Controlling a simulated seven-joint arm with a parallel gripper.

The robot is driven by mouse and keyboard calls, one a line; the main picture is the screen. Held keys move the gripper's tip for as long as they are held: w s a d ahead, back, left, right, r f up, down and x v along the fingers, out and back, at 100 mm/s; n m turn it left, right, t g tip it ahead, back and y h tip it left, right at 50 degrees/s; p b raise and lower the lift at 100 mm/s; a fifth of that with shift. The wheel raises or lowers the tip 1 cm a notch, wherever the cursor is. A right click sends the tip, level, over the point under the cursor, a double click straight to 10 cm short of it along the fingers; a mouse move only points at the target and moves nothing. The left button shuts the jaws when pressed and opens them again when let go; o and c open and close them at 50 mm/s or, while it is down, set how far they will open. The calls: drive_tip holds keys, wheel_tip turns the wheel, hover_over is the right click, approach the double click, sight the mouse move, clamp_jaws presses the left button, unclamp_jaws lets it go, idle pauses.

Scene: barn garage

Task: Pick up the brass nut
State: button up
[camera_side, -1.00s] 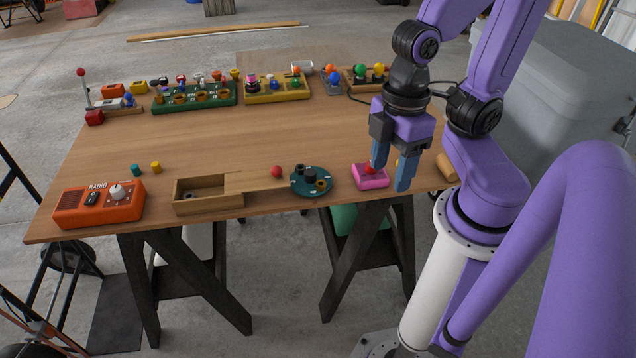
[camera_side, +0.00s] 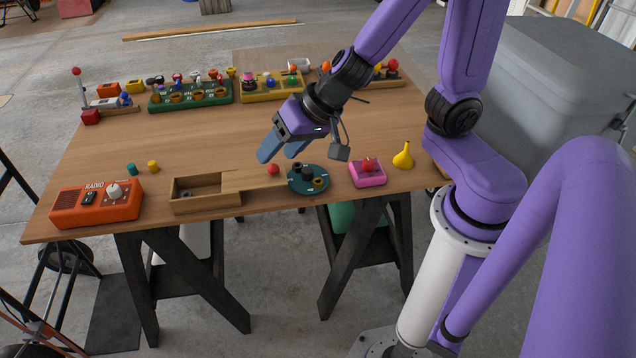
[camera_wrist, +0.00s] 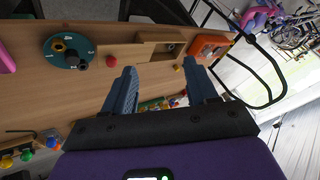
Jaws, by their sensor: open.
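A small grey piece (camera_side: 188,194) lies in the open wooden box (camera_side: 192,207), too small to identify. My gripper (camera_side: 278,154) is open and empty, tilted above the table behind the red ball and up-left of the teal plate. In the wrist view its fingers (camera_wrist: 160,68) are spread with nothing between them.
A pink block (camera_side: 368,177) and yellow funnel (camera_side: 403,158) stand at the right, an orange radio (camera_side: 75,208) at the left. Several toy racks line the back; the table's middle is clear.

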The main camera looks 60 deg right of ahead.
drive_tip(key=d+f+m+g+h, duration=0.1)
drive_tip(key=d+f+m+h, duration=0.15)
drive_tip(key=d, duration=0.25)
drive_tip(key=m+g+h, duration=0.2)
drive_tip(key=m+h, duration=0.1)
drive_tip(key=h, duration=0.1)
approach(318, 181)
drive_tip(key=shift+y+x, duration=0.25)
drive_tip(key=shift+x, duration=1.25)
drive_tip(key=shift+x, duration=2.6)
drive_tip(key=shift+d, duration=0.15)
clamp_jaws()
